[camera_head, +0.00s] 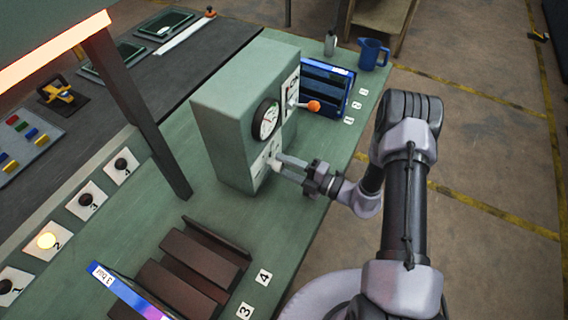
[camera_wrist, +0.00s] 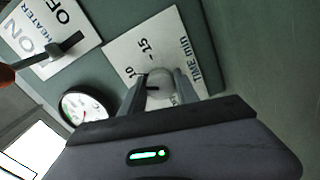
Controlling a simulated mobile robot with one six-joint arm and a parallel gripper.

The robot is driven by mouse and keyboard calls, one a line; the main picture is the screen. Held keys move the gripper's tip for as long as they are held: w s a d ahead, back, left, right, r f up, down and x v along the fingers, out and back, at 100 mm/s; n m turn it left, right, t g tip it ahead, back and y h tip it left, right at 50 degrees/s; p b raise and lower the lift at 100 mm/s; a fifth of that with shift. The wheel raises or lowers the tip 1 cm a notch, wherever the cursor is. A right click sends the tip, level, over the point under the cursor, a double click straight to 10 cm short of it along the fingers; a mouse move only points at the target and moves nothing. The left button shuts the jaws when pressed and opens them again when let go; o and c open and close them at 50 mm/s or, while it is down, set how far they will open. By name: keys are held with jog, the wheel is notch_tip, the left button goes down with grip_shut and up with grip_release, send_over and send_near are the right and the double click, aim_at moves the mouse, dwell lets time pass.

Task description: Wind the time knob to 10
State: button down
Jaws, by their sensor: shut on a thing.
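The time knob is a pale round knob (camera_wrist: 160,90) on a white plate (camera_wrist: 128,42) marked "TIME min", with 10 and 15 readable in the wrist view. My gripper (camera_wrist: 163,88) is shut on the knob, one finger on each side. A dark pointer shows at the knob, near the 10 mark; its exact setting is partly hidden by the fingers. In the head view the plate is low on the front of the green box (camera_head: 228,110), and my gripper (camera_head: 274,163) reaches it from the right.
Above the knob are a round dial gauge (camera_head: 266,120) and a heater lever with an orange ball (camera_head: 313,106). A blue rack (camera_head: 326,84) and blue mug (camera_head: 373,54) stand behind. Brown slotted blocks (camera_head: 200,258) lie in front. The bench between is clear.

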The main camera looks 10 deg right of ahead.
dwell(0.5)
jog(key=c, duration=0.9)
grip_release()
jog(key=p+v, duration=0.1)
jog(key=v, duration=1.6)
jog(key=shift+s, duration=0.2)
jog(key=shift+d, duration=0.15)
